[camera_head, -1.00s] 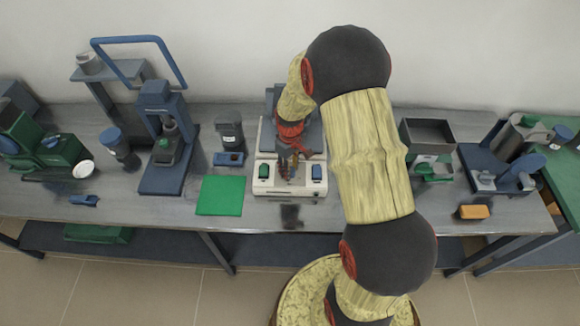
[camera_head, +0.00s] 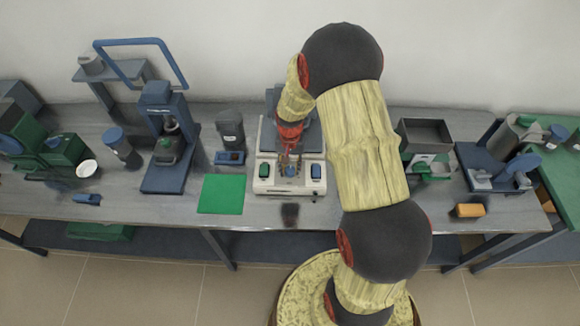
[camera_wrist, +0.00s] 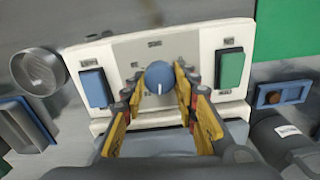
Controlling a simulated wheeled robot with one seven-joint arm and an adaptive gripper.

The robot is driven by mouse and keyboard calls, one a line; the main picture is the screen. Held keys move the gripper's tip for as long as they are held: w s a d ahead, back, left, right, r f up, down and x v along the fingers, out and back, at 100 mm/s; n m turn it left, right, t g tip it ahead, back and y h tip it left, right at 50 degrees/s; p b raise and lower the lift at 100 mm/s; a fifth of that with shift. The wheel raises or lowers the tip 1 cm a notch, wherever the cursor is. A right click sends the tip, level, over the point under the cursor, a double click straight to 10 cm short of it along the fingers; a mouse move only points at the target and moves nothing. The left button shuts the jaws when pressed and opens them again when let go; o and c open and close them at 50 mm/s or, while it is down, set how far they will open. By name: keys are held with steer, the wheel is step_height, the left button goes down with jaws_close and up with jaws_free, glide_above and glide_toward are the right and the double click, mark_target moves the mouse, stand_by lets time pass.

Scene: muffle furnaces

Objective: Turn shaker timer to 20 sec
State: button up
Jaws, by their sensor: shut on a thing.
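The shaker (camera_head: 262,184) is a white-cased device with a dark top, standing on the bench in the head view. Its front panel (camera_wrist: 215,42) fills the upper middle of the wrist view. A round blue knob (camera_wrist: 160,77) with a white pointer line sits mid-panel, between a blue switch (camera_wrist: 96,88) and a green switch (camera_wrist: 230,70). The pointer line faces down in the wrist picture. My gripper (camera_wrist: 158,85) has its yellow fingers on both sides of the knob and is shut on it. The scale marks are too small to read. In the head view my gripper (camera_head: 289,158) is over the panel.
A green mat (camera_head: 221,194) lies left of the shaker. A dark jar (camera_head: 230,130) and a small blue box (camera_head: 229,158) stand behind the mat. A blue-framed stand (camera_head: 164,180) is further left, and a grey bin (camera_head: 427,135) is right of my arm.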

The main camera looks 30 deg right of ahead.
mark_target(290, 169)
steer(key=m, duration=0.5)
steer(key=shift+m+p, duration=0.35)
steer(key=shift+m, duration=0.05)
stand_by(0.4)
steer(key=o, duration=1.2)
steer(key=shift+c, duration=0.2)
step_height(290, 169, up, 12)
